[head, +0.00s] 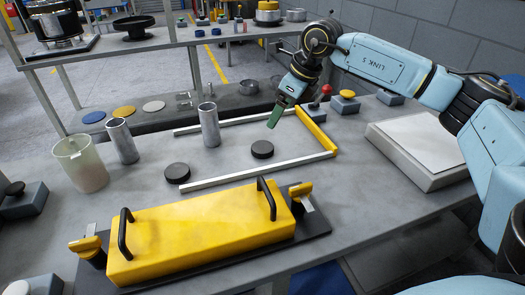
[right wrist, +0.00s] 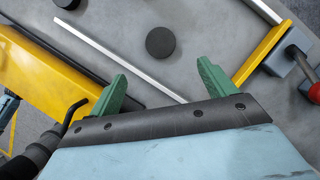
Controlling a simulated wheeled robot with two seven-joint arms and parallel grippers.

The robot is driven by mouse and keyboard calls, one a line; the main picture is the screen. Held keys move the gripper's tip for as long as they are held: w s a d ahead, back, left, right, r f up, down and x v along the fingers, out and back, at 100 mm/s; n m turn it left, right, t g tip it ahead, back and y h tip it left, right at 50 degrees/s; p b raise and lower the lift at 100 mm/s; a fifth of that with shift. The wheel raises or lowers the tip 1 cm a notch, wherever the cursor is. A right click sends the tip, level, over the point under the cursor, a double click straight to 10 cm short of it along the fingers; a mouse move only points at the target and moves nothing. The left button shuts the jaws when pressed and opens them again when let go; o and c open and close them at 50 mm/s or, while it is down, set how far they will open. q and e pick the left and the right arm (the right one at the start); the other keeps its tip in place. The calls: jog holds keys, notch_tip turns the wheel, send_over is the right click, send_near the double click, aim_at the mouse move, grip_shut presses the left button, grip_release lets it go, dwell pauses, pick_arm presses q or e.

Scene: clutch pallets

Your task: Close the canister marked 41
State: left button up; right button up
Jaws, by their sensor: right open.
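Two upright grey metal canisters stand on the bench in the head view, a left one (head: 122,143) and a right one (head: 209,128). Both tops look open; no number is readable on either. Two black round lids lie flat on the bench, a right one (head: 262,149) and a left one (head: 177,173). My right gripper (head: 274,117) hangs above the bench, behind and above the right lid, holding nothing. In the right wrist view its green fingers (right wrist: 163,75) are spread apart, with the right lid (right wrist: 160,42) beyond them. My left gripper is not in view.
A yellow handled cover (head: 200,235) fills the front. White rails (head: 255,174) and a yellow bar (head: 316,132) frame the lid area. A translucent cup (head: 80,165) stands left, a white-topped box (head: 420,145) right. A red knob (head: 326,90) and yellow button (head: 347,95) stand behind.

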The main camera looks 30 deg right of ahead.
jog(key=b, duration=0.2)
send_over(262, 147)
jog(key=s+d, duration=0.2)
jog(key=f, duration=0.7)
jog(key=shift+s+a, duration=0.15)
jog(key=shift+a, duration=0.1)
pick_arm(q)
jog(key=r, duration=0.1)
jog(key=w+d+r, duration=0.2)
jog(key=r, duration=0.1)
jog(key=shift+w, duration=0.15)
pick_arm(e)
jog(key=shift+f, duration=0.3)
jog(key=b+x, duration=0.1)
jog(key=x, duration=0.3)
jog(key=shift+a+f, duration=0.1)
jog(key=shift+f, duration=0.15)
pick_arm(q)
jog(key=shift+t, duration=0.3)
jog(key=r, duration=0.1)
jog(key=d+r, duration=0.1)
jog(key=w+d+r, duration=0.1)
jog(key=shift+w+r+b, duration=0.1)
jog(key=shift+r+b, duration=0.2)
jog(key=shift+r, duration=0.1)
pick_arm(e)
jog(key=shift+w+f, duration=0.3)
jog(key=shift+c, duration=0.3)
